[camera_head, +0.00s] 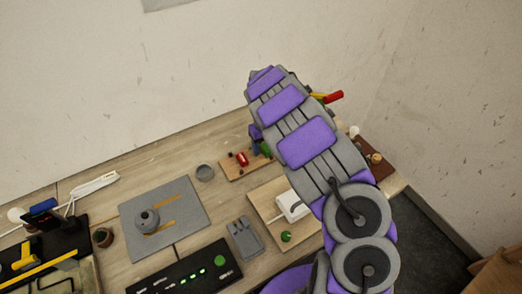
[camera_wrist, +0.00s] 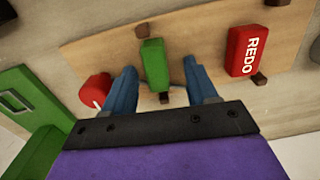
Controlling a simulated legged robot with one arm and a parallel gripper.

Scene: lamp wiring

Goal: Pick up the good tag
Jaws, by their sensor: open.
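A green tag (camera_wrist: 155,64) hangs or sits on a small brown peg on a wooden board (camera_wrist: 208,58) in the wrist view. No lettering shows on it, so I cannot read whether it says good. My gripper (camera_wrist: 160,72) is open, with its two blue fingers on either side of the green tag. I cannot tell whether they touch it. A red tag marked REDO (camera_wrist: 248,50) is to the right of the fingers. In the head view a green item (camera_head: 265,149) shows beside my gripper (camera_head: 256,137), partly hidden by my arm.
A red round piece (camera_wrist: 96,90) is close to the left finger. A green panel (camera_wrist: 33,102) is at the left edge. In the head view, a grey cup (camera_head: 205,172), grey mat (camera_head: 188,207) and black panel with green lights (camera_head: 190,272) occupy the bench.

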